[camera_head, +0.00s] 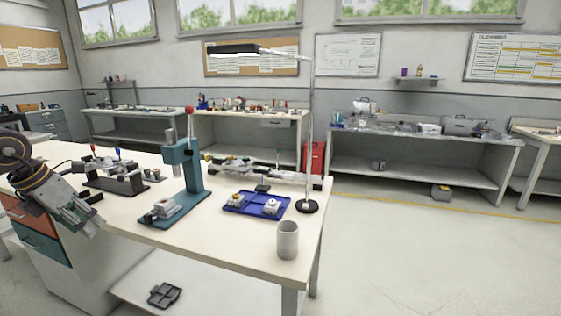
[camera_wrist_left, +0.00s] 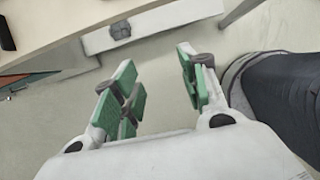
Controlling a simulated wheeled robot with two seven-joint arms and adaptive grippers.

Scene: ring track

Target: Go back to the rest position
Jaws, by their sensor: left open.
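My left gripper (camera_head: 86,222) hangs at the left of the head view, in front of the workbench's near edge and the drawers. In the left wrist view its two fingers with green pads (camera_wrist_left: 158,90) are spread apart with nothing between them, so it is open and empty. Below the fingers in that view are the floor and the bench's lower shelf (camera_wrist_left: 165,22). My right gripper shows in neither view.
The workbench (camera_head: 240,245) carries a teal press (camera_head: 185,165), a blue tray (camera_head: 243,209) with small parts, a grey cup (camera_head: 287,240), a lamp stand (camera_head: 308,206) and a black fixture (camera_head: 115,183). A dark tray (camera_head: 164,295) lies on the lower shelf. Open floor (camera_head: 430,260) lies to the right.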

